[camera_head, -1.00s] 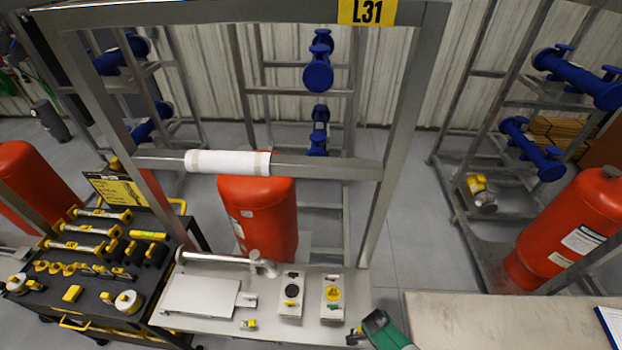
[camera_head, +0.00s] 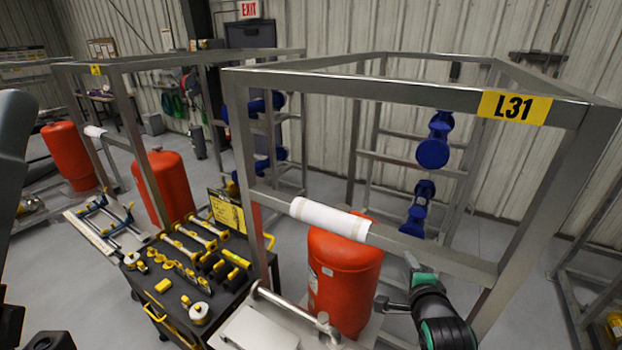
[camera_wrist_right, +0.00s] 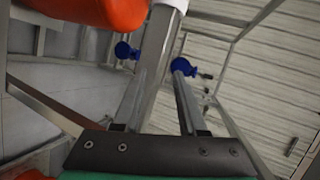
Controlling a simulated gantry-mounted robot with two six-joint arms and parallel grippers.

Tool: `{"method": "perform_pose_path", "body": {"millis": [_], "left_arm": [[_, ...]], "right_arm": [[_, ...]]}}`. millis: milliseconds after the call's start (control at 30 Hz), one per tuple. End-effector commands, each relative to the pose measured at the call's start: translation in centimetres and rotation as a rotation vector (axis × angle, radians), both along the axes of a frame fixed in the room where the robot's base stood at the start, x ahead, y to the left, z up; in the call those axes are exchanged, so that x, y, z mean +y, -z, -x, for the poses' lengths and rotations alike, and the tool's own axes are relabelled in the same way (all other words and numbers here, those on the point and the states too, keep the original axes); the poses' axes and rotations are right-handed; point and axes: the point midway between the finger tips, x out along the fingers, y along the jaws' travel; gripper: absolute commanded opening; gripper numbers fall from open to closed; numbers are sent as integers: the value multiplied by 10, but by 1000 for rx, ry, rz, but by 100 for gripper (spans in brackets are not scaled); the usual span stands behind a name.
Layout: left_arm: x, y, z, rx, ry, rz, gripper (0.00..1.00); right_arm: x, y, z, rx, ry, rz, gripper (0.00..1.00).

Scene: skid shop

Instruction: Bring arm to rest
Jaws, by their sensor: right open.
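My right arm, black and green, comes in at the bottom right of the head view. My right gripper (camera_head: 393,280) is open and empty, just right of a red tank (camera_head: 343,275) and in front of the L31 frame (camera_head: 400,90). In the right wrist view its two grey fingers (camera_wrist_right: 158,100) are spread apart with nothing between them. Dark parts of my own show at the left edge of the head view, but my left gripper does not show.
A white wrapped roll (camera_head: 330,217) sits on the frame's crossbar, close to my right gripper. A black tool cart (camera_head: 225,290) with yellow tools stands left of it. A metal pipe (camera_head: 290,307) lies on the bench. Blue valves (camera_head: 433,152) hang behind.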

Motion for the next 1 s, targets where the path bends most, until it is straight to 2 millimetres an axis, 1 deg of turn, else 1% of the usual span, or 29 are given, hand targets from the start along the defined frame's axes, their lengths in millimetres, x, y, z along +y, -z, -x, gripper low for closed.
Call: {"method": "perform_pose_path", "body": {"millis": [33,67,100,167,200,267,300,367,400,467,500,600,633,700,800,933,1000], "left_arm": [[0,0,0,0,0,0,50],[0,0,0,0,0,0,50],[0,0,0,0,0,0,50],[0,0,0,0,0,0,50],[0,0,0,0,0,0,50],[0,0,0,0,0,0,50],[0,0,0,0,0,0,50],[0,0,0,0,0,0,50],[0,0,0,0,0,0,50],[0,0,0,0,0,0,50],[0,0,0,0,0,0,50],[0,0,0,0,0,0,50],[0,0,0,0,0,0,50],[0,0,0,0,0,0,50],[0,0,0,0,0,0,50],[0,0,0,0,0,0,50],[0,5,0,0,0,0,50]], "right_arm": [[7,-45,1,-94,-37,51,41],[12,-71,3,-149,-61,89,41],[17,-106,9,-224,-87,144,41],[25,-158,23,-335,-119,235,41],[29,-191,35,-411,-134,300,41],[36,-238,60,-522,-147,409,41],[39,-268,79,-596,-148,486,41],[44,-309,112,-703,-137,612,41],[47,-334,136,-771,-119,703,41],[49,-366,175,-864,-76,850,41],[50,-383,202,-916,-38,955,41],[54,-410,256,-985,77,1234,41],[54,-412,263,-981,102,1306,41],[56,-413,264,-941,135,1441,41],[56,-413,263,-896,168,1560,41],[56,-413,263,-877,180,1601,41],[56,-408,263,-878,179,1600,41]]}}
